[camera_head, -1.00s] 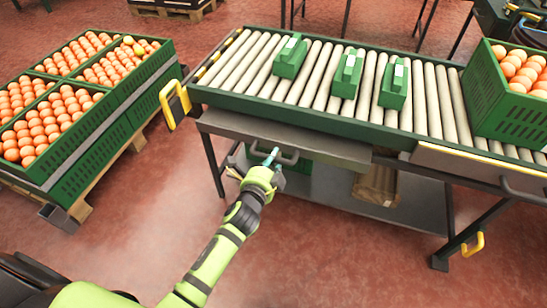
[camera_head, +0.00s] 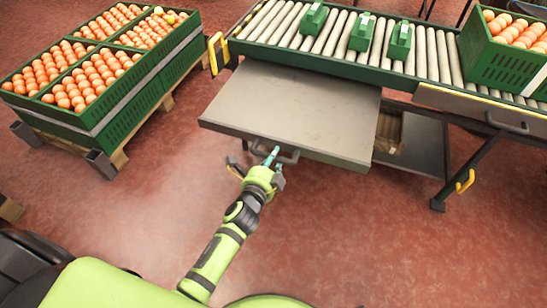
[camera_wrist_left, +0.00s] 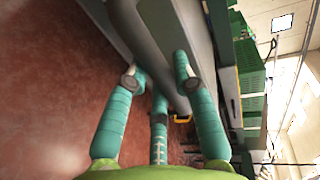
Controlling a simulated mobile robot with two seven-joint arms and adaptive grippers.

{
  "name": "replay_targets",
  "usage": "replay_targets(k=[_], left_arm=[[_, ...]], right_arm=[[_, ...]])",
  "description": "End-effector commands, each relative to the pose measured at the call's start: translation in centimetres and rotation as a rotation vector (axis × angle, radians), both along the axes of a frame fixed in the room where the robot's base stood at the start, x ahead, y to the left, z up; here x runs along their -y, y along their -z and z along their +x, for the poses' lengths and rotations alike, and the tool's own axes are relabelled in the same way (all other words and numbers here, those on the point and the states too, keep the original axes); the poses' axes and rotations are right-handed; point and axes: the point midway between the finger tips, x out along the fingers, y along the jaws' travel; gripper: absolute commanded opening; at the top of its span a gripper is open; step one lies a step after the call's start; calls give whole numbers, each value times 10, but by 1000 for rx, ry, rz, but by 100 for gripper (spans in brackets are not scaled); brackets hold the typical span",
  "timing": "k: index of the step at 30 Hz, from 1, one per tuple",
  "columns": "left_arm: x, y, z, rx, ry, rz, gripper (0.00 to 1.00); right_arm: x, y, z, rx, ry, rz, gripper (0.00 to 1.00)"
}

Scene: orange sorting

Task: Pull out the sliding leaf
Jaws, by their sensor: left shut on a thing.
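The sliding leaf (camera_head: 300,105) is a flat grey panel that sticks out from under the roller conveyor toward me in the head view. A dark bar handle (camera_head: 277,150) is on its front edge. My left gripper (camera_head: 272,160), with teal fingers, is shut on this handle. In the left wrist view the teal fingers (camera_wrist_left: 158,95) reach around the grey handle bar (camera_wrist_left: 150,45) beside the leaf's front edge; the exact contact is partly hidden. My right gripper is not in view.
The roller conveyor (camera_head: 335,45) carries several green boxes and a green crate of oranges (camera_head: 505,65) at right. Stacked orange crates (camera_head: 100,110) stand on a pallet at left. A second handle (camera_head: 508,124) is at the right. Red floor in front is clear.

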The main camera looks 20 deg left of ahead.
Motion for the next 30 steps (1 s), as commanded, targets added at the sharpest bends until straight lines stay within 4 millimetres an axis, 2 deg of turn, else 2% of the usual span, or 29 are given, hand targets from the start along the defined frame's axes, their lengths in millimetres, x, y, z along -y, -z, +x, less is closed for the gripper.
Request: replay_targets(k=[14,15,16,26,30], left_arm=[[0,-1,1,2,0,0,0],[0,-1,1,2,-1,0,42],[0,-1,1,2,0,0,51],[0,-1,0,2,0,0,51],[-1,-2,-12,1,0,1,51]], right_arm=[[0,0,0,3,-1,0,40],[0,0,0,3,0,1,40],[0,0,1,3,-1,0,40],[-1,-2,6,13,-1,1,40],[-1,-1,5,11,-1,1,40]])
